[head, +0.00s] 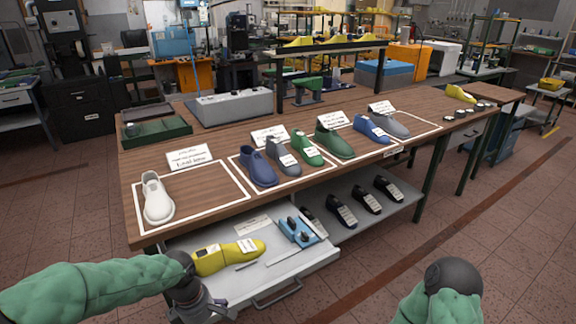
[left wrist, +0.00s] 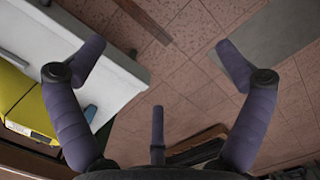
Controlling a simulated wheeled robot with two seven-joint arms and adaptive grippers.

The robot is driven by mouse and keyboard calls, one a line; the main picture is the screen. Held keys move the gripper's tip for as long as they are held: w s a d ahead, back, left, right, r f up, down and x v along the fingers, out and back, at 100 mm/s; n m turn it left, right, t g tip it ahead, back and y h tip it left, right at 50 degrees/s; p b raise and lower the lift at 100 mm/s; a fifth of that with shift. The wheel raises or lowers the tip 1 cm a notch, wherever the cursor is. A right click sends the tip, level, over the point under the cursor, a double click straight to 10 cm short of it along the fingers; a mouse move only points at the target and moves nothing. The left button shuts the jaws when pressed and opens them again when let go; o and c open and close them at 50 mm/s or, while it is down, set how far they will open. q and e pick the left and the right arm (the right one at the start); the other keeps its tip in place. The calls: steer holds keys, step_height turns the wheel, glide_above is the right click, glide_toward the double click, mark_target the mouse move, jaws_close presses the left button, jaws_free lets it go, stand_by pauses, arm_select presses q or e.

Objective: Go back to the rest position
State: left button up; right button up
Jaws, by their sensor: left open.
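My left gripper (head: 200,303) is in front of the open drawer's left end, close to the yellow shoe last (head: 228,257) in the head view. In the left wrist view its fingers (left wrist: 158,62) are spread wide with nothing between them. The yellow last (left wrist: 25,105) is at the left of that view, outside the fingers, and red floor tiles show between them. My right arm (head: 440,300) comes in at the bottom right of the head view, over the floor and away from the table. Its gripper does not show.
The wooden table (head: 215,213) carries a white last (head: 157,200) in the left marked area and several coloured lasts in the others. The open drawer (head: 225,285) juts out with a blue tool (head: 297,232). Several black shoes lie on the lower shelf (head: 345,235). The floor at right is clear.

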arm_select(q)
steer(key=s+d+f+m+h+p, duration=0.1)
steer(key=s+d+f+m, duration=0.2)
steer(key=f+m, duration=0.3)
steer(key=s+d+f+m+h, duration=0.1)
steer(key=s+d+f+m, duration=0.3)
steer(key=f, duration=0.6)
steer(key=s+d+f+m+p, duration=0.1)
steer(key=s+d+f+m, duration=0.2)
steer(key=s+f+m, duration=0.2)
step_height(320, 180, down, 4)
steer(key=m, duration=0.2)
steer(key=shift+s+d+r+m+h+p, duration=0.2)
steer(key=shift+s+d+m+h+p, duration=0.1)
steer(key=shift+d+m+h+p, duration=0.1)
